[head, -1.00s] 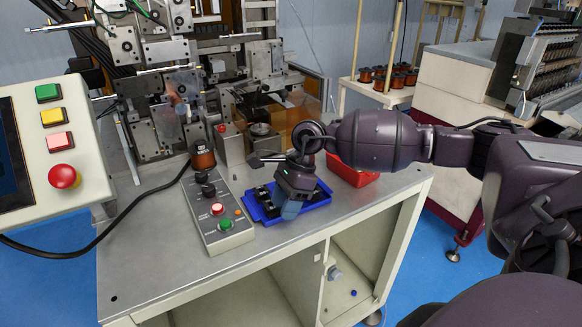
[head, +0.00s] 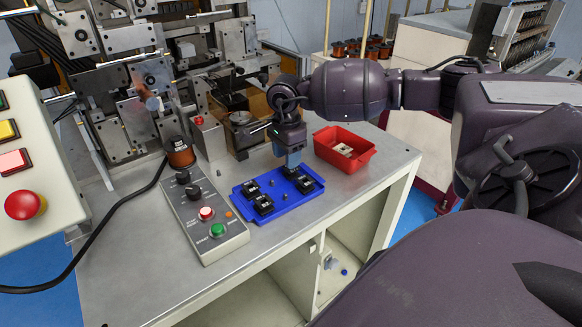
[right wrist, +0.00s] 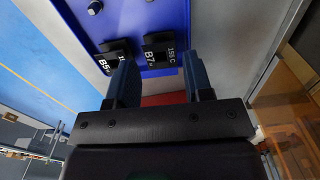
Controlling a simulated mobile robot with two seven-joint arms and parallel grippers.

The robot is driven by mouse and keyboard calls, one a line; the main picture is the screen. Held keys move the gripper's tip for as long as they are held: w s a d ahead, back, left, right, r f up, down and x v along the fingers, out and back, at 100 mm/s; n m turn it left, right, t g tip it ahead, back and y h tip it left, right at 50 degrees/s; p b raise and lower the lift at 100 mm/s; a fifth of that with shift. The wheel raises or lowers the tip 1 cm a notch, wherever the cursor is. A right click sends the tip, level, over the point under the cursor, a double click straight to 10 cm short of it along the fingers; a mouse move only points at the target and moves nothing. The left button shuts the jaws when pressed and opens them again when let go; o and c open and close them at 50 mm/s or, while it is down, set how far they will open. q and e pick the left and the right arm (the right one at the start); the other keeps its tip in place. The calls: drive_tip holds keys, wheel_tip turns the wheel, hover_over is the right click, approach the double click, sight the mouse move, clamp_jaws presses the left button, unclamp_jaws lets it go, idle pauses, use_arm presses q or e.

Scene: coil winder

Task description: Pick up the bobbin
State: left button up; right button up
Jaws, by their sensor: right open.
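A blue tray (head: 277,197) lies on the metal table top and holds several small black bobbins, among them a front-left one (head: 263,206) and a right one (head: 307,185). My right gripper (head: 291,161) points down over the tray's back edge, close to a back bobbin (head: 291,171) that it partly hides. In the right wrist view my right gripper (right wrist: 161,78) is open, with nothing between its fingers. A bobbin marked B7 (right wrist: 158,47) is just beyond the gap, and one marked B5 (right wrist: 112,56) is by the left finger. My left gripper is not in view.
A red bin (head: 344,148) with pale pieces stands right of the tray. A grey button box (head: 205,217) lies left of it. The winding machine (head: 150,75) and a copper wire spool (head: 179,152) are behind.

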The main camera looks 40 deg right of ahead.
sight(291, 172)
drive_tip(key=shift+d+f+p, duration=0.2)
drive_tip(key=shift+f+p, duration=0.15)
drive_tip(key=shift+f, duration=2.25)
drive_tip(key=c, duration=0.6)
